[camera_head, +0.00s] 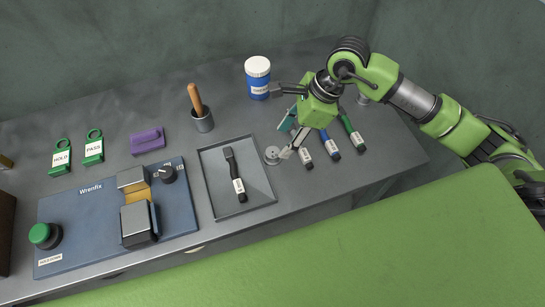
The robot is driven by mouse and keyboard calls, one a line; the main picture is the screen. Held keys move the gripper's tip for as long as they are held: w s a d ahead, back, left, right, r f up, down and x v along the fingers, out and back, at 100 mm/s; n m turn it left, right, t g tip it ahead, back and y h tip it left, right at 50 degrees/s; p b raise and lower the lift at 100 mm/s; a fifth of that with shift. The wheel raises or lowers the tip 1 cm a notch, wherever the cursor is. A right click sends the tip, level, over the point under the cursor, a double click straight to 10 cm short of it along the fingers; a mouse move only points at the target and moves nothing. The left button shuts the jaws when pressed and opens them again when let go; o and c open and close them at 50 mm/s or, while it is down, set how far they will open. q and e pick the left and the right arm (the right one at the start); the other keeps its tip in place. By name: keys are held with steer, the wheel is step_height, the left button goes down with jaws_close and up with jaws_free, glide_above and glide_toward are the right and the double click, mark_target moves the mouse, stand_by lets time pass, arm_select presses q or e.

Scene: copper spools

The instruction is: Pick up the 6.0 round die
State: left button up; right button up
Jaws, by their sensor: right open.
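Several slim hand tools with labelled handles lie on the grey bench, and their labels are too small to read, so I cannot tell which is the 6.0 round die. A black-handled one (304,154), a blue-handled one (331,146) and a green-handled one (353,133) lie side by side at the right, their upper ends partly hidden by my gripper. Another black-handled tool (236,177) lies in the grey tray (261,188). My left gripper is out of view.
A small round metal piece (272,155) lies beside the tray. A teal item (288,120) shows between my fingers. A blue-and-white jar (257,79) and a metal cup (202,121) with a wooden-handled tool stand behind. A blue press fixture (85,215) is at left.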

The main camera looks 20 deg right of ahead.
mark_target(274, 152)
steer(key=b+x, duration=0.1)
steer(key=x, duration=0.2)
steer(key=b+x, duration=0.1)
steer(key=x, duration=0.2)
steer(key=shift+a+f, duration=0.15)
steer(key=shift+a, duration=0.2)
jaws_close()
